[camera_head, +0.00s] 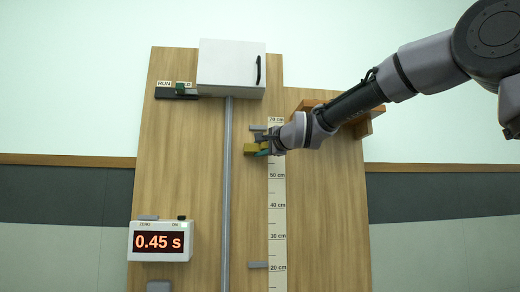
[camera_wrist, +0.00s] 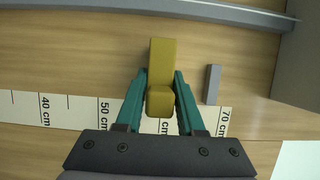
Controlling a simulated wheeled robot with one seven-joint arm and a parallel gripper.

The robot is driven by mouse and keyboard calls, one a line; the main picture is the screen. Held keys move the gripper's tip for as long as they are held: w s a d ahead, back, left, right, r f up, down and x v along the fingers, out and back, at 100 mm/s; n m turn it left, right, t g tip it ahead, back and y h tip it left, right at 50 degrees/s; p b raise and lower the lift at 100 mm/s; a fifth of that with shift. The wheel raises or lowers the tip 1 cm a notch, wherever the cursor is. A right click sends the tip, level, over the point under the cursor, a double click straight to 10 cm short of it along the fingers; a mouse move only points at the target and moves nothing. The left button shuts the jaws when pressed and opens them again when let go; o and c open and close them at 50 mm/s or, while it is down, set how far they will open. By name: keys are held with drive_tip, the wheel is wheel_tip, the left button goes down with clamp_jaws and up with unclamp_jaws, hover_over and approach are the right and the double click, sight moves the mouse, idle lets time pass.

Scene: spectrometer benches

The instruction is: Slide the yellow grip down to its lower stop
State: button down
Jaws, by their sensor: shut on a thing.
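The yellow grip (camera_head: 250,148) is near the top of the board, beside the ruler (camera_head: 277,220), at a height between the 50 cm and 70 cm marks. My gripper (camera_head: 265,149) is shut on it from the right. In the wrist view the teal fingers of my gripper (camera_wrist: 161,88) press on both sides of the yellow grip (camera_wrist: 161,60). A grey upper stop (camera_head: 258,127) sits just above the grip, and it also shows in the wrist view (camera_wrist: 212,84) with a gap to the finger. A grey lower stop (camera_head: 258,265) sits near the 20 cm mark.
A vertical grey rail (camera_head: 228,190) runs left of the ruler, below a white box (camera_head: 231,69). A timer (camera_head: 160,241) at lower left reads 0.45 s. A RUN switch (camera_head: 178,92) is at upper left. A wooden bracket (camera_head: 362,128) stands right of the grip, behind my arm.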

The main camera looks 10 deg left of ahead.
drive_tip(key=shift+f, duration=0.1)
idle(0.3)
wheel_tip(320, 180, down, 35)
drive_tip(key=shift+r, duration=0.2)
drive_tip(key=c, duration=0.6)
unclamp_jaws()
drive_tip(key=shift+f, duration=0.15)
drive_tip(key=shift+c, duration=0.2)
drive_tip(key=v, duration=1)
drive_tip(key=shift+s+d, duration=0.25)
drive_tip(key=shift+s, duration=0.05)
